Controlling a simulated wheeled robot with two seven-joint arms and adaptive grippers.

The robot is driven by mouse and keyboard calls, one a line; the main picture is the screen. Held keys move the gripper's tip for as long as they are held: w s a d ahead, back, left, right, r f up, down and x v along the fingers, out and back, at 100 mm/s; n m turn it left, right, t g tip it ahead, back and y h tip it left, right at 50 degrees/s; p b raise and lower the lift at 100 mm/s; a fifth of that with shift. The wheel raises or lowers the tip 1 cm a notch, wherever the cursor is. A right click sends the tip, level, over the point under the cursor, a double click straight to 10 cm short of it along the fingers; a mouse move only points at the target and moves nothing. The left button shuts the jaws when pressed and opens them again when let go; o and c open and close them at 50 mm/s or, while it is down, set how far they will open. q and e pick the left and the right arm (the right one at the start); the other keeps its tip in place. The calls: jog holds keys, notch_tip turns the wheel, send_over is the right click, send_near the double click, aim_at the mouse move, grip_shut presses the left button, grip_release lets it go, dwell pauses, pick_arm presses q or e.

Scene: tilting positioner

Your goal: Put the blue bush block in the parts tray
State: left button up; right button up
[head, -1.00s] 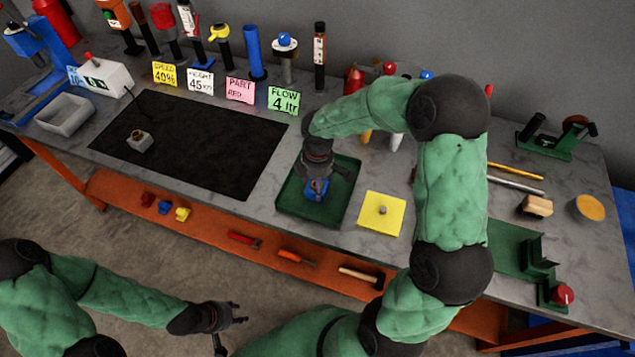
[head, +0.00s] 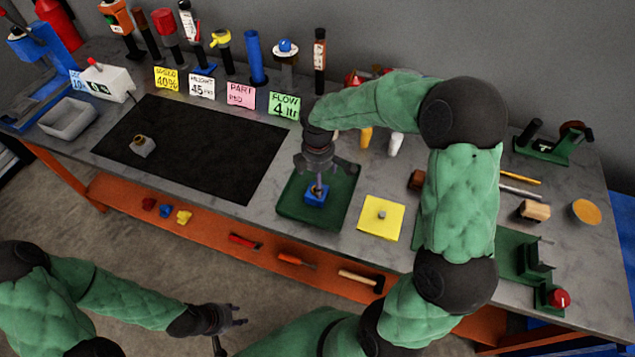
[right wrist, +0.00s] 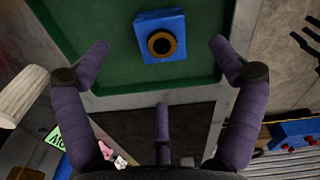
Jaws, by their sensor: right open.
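The blue bush block (head: 316,196) lies in the green parts tray (head: 337,216), near its middle. In the right wrist view the block (right wrist: 160,37) shows a dark hole with a brass-coloured ring, and lies on the floor of the tray (right wrist: 105,84). My right gripper (head: 322,172) is open above the block, with its fingers spread wide and clear of it. In the right wrist view its fingers stand apart on both sides below the block. My left gripper (head: 232,315) is empty in front of the bench, over the floor, with its fingers apart.
A yellow plate (head: 381,217) with a small peg lies right of the tray. A black mat (head: 190,145) with a small metal block (head: 143,146) lies to the left. A row of upright tools and label cards (head: 240,94) stands behind. A grey bin (head: 67,118) is at far left.

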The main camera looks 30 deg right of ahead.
notch_tip(320, 180, up, 6)
jog(key=p, duration=0.1)
jog(key=shift+r, duration=0.25)
dwell(0.4)
